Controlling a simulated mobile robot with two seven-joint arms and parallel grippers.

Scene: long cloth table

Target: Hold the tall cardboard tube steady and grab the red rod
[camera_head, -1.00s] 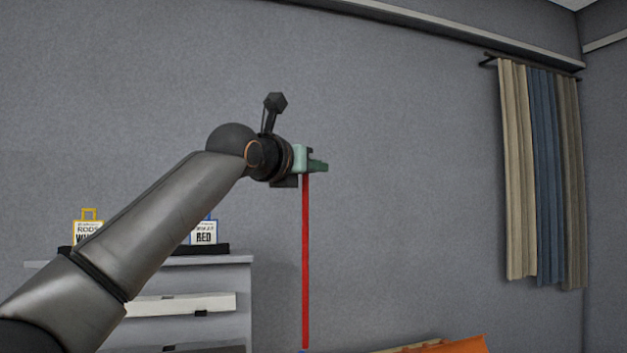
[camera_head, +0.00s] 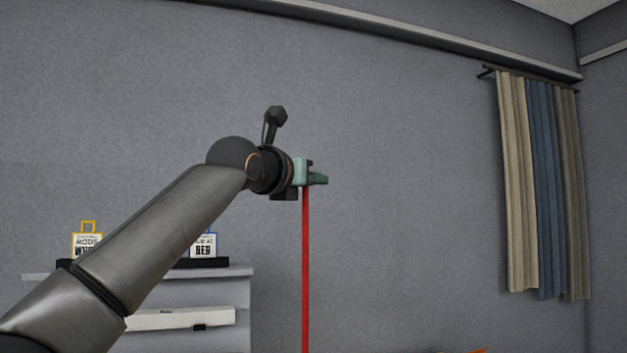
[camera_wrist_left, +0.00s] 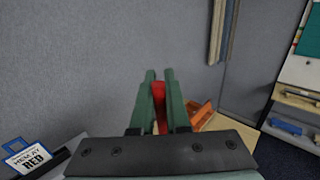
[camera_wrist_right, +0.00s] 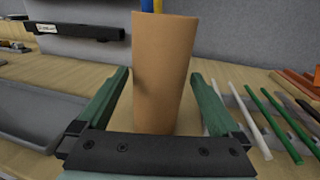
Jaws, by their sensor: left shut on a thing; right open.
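The red rod (camera_head: 306,270) hangs upright from my left gripper (camera_head: 316,179), which is shut on its top end high in front of the wall. The rod's lower end is out of the head view. The left wrist view shows the red rod (camera_wrist_left: 159,100) between the two green fingers (camera_wrist_left: 160,78). The tall cardboard tube (camera_wrist_right: 164,75) stands upright in the right wrist view, with blue and yellow ends showing above its rim. My right gripper (camera_wrist_right: 160,80) is open, a finger on each side of the tube. I cannot tell whether either finger touches it.
Green and white rods (camera_wrist_right: 272,125) lie right of the tube, and a grey tray (camera_wrist_right: 35,110) lies at left. A shelf unit (camera_head: 190,272) bears labelled signs (camera_head: 203,245). Curtains (camera_head: 545,185) hang at right. An orange thing (camera_wrist_left: 200,116) shows below my left gripper.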

